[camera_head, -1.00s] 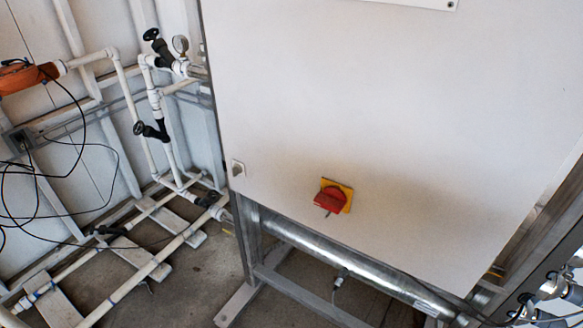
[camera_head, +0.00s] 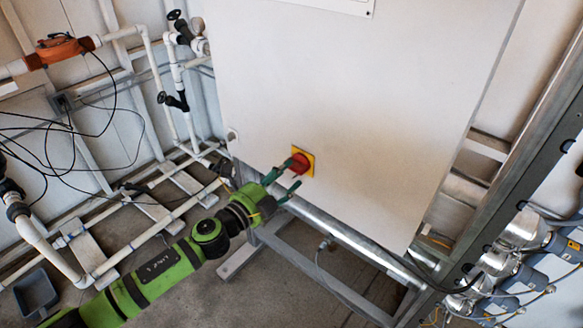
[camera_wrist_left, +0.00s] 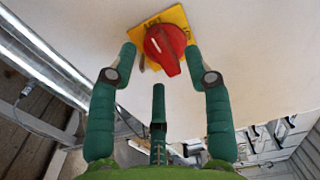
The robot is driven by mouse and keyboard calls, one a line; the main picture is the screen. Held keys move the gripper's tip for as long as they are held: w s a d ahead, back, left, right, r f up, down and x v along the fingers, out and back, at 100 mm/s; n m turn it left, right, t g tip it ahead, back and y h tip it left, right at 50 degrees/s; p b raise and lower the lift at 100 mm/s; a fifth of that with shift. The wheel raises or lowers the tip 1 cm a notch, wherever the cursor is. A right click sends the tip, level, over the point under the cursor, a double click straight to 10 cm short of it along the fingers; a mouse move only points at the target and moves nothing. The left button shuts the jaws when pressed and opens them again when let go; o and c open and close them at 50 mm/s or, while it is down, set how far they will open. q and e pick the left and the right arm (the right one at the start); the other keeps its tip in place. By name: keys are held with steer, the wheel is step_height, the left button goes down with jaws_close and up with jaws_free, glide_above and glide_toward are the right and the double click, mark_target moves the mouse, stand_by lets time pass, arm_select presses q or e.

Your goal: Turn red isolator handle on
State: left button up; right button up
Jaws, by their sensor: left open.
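The red isolator handle (camera_head: 299,163) sits on a yellow square plate (camera_head: 309,155) low on the front of the white cabinet (camera_head: 350,90). My left gripper (camera_head: 284,177) reaches in from the lower left, with its fingertips close to the handle. In the left wrist view the red handle (camera_wrist_left: 166,48) is between the spread green fingertips of my left gripper (camera_wrist_left: 163,60), over the yellow plate (camera_wrist_left: 180,15). The gripper is open. I cannot tell whether any finger touches the handle. My right gripper is not in view.
A steel tube (camera_head: 340,238) and metal frame run beneath the cabinet. White pipes with black valves (camera_head: 172,100) and loose black cables are at the left. Metal-ended cylinders (camera_head: 525,228) line the right side. Open concrete floor lies below.

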mark_target(303, 160)
arm_select(q)
steer(key=shift+x, duration=1.45)
steer(key=shift+s+d, duration=0.1)
jaws_close()
steer(key=shift+m, duration=1.4)
jaws_free()
